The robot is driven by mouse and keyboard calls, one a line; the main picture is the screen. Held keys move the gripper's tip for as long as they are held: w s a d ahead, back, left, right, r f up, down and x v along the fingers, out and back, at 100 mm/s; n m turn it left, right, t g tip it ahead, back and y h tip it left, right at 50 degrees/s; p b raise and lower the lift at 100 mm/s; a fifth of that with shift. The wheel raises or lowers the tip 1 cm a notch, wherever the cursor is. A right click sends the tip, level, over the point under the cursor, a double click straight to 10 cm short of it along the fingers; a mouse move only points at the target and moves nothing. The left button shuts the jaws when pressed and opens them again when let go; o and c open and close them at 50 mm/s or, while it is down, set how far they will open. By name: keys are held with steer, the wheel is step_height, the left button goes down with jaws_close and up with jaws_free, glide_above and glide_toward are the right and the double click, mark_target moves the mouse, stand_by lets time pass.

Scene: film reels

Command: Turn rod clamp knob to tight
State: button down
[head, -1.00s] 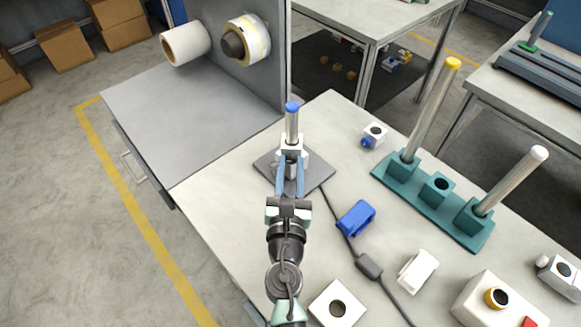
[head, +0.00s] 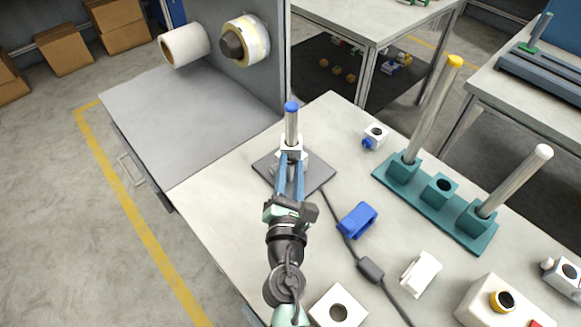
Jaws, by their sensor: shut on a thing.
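A metal rod with a blue cap (head: 291,122) stands upright on a dark grey base plate (head: 318,172) near the back left of the table. A white rod clamp (head: 291,146) sits around the rod's lower part. My gripper (head: 290,168) is at the near side of the rod, its blue fingers reaching to just below the white clamp. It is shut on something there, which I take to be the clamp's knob. The knob is hidden by the fingers, so its angle cannot be seen.
A teal stand (head: 440,205) with two tall rods is at the right. A blue clip (head: 357,220), a white clip (head: 420,272) and a white block with a blue knob (head: 374,137) lie nearby. A cable (head: 345,240) runs from the base plate past my gripper.

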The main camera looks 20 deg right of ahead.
steer(key=c, duration=0.6)
jaws_free()
steer(key=b+v, duration=0.2)
steer(key=v, duration=1)
steer(key=shift+a, duration=0.1)
steer(key=shift+s+a+b, duration=0.15)
steer(key=shift+s+b, duration=0.15)
steer(key=shift+s, duration=0.1)
steer(key=shift+r, duration=0.1)
